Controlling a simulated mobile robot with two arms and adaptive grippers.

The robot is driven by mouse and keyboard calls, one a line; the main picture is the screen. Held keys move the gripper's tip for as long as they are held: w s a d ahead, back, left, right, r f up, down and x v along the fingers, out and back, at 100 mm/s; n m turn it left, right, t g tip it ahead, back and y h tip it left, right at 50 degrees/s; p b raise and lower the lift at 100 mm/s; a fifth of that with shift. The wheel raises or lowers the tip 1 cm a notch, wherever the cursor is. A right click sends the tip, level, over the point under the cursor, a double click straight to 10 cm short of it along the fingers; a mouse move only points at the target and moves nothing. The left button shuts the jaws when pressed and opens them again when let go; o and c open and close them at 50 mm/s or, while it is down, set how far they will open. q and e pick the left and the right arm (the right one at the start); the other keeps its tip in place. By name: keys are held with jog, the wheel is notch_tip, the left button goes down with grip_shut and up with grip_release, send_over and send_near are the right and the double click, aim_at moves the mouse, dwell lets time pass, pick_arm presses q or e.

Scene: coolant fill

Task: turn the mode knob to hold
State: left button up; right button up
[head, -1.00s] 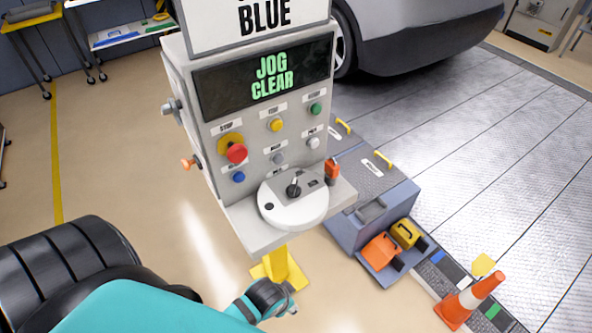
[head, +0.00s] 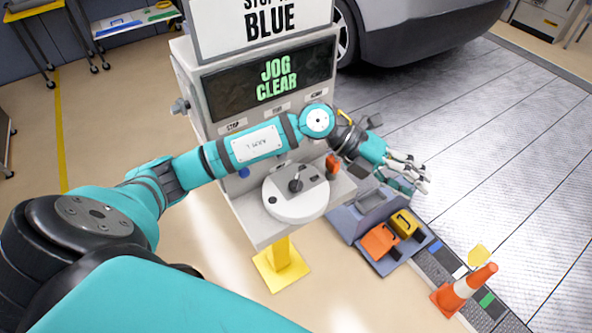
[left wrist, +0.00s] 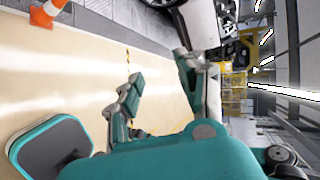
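The grey control console (head: 258,228) stands ahead, with a display (head: 268,80) reading JOG CLEAR in green. A black lever-like knob (head: 296,183) stands on a round white plate (head: 290,208) on the console's shelf. Its labels are too small to read, so I cannot tell its setting. My left arm crosses in front of the console face and hides most of its buttons. My left gripper (head: 418,172) is right of the console, past the knob, open and empty. Its fingers are spread apart in the left wrist view (left wrist: 160,95). My right gripper is out of view.
An orange-red handle (head: 332,166) is at the shelf's right edge. A low blue-grey box with orange (head: 380,241) and yellow (head: 405,224) pedals sits on the floor. A car (head: 430,30) is behind.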

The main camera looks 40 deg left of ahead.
pick_arm(q)
jog(key=w+a+f+g+y, duration=0.1)
jog(key=a+f+y, duration=0.2)
jog(key=a, duration=0.3)
jog(key=w+a+f+y, duration=0.2)
jog(key=a+y, duration=0.2)
jog(key=a, duration=0.2)
jog(key=r+n+g+y, duration=0.1)
jog(key=n+y, duration=0.1)
jog(key=y, duration=0.4)
send_over(296, 180)
jog(key=shift+n+g, duration=0.3)
notch_tip(296, 180, down, 17)
jog(key=b, duration=0.8)
jog(key=shift+f, duration=0.1)
jog(key=shift+c, duration=0.4)
grip_shut()
